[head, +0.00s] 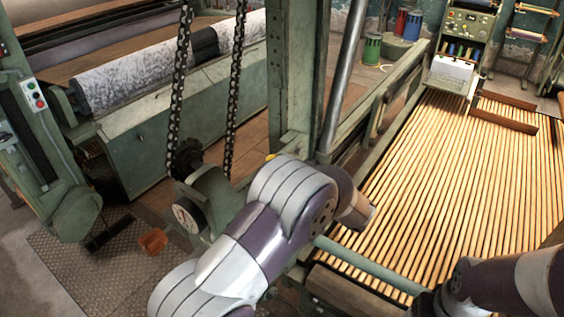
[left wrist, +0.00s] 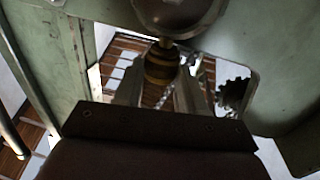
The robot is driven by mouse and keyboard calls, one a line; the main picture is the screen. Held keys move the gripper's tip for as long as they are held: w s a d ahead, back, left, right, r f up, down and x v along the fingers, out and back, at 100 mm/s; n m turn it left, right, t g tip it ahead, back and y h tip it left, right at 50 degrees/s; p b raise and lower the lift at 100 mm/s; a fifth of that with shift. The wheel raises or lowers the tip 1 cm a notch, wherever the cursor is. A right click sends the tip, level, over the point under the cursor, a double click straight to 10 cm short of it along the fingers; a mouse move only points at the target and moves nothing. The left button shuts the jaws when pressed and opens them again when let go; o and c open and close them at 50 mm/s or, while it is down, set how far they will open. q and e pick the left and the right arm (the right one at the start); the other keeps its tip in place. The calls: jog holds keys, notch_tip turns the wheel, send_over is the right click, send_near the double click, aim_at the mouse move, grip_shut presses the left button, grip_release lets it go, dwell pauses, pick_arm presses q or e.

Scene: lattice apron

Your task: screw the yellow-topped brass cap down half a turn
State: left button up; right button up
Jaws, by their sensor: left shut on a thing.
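In the left wrist view my left gripper (left wrist: 160,76) is shut on a small round banded piece, dark brass and yellowish, which I take for the cap (left wrist: 161,62). One finger is on each side of it. A thin neck joins this piece to a rounded dark brown part above it. The picture is dim, so the thread is hidden. In the head view my left arm crosses the middle and hides its own gripper. A small yellow spot (head: 271,156) shows just past the arm; I cannot tell if it is the cap. My right gripper is out of view.
Green machine housing (left wrist: 110,10) closes in around the left gripper, with a dark toothed wheel (left wrist: 232,92) to its right. In the head view, chains (head: 233,90) hang near a green post (head: 300,70). A slatted bed (head: 440,180) lies right, below my right arm.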

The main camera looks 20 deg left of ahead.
pick_arm(q)
jog(key=o, duration=1.1)
jog(key=shift+c, duration=0.2)
